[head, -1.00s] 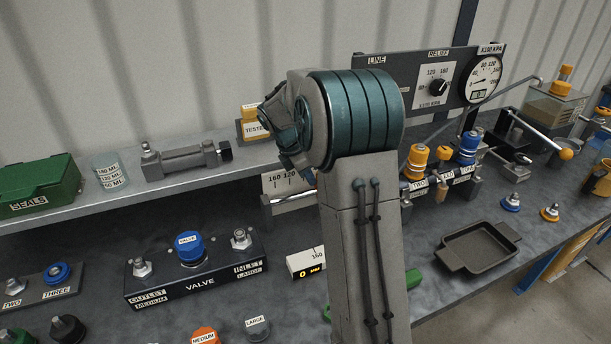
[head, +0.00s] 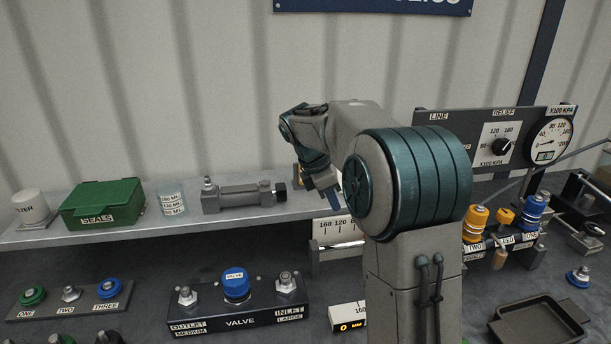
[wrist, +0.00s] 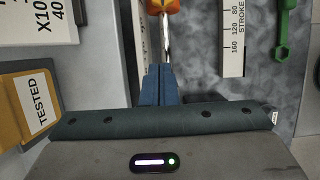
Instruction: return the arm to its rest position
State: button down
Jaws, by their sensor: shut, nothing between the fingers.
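My arm is raised and bent in front of the bench in the head view. My gripper (head: 326,190) hangs at its end, left of the large teal joint, just in front of the shelf's right part and partly hidden by my own arm. In the wrist view, the blue fingers of my gripper (wrist: 158,84) are together with nothing between them. A thin metal shaft with an orange end (wrist: 163,8) shows beyond the fingertips; I cannot tell how far below them it lies.
The shelf carries a green SEALS box (head: 102,204) and a grey cylinder (head: 240,197). A yellow TESTED box (wrist: 32,105) is left of my gripper. The valve block (head: 238,312), relief panel (head: 480,146) and dark tray (head: 540,326) surround my arm. Free space lies above the shelf.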

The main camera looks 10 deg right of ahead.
jog(key=s+a+f+m+t+y, duration=0.1)
jog(key=s+a+f+m+y, duration=0.1)
jog(key=s+m, duration=0.7)
jog(key=s+a+f+m+t+y, duration=0.2)
jog(key=s+m, duration=0.7)
jog(key=s, duration=0.9)
jog(key=shift+s+a+f, duration=0.15)
jog(key=shift+s+a, duration=0.15)
jog(key=shift+a, duration=0.1)
jog(key=shift+s, duration=0.1)
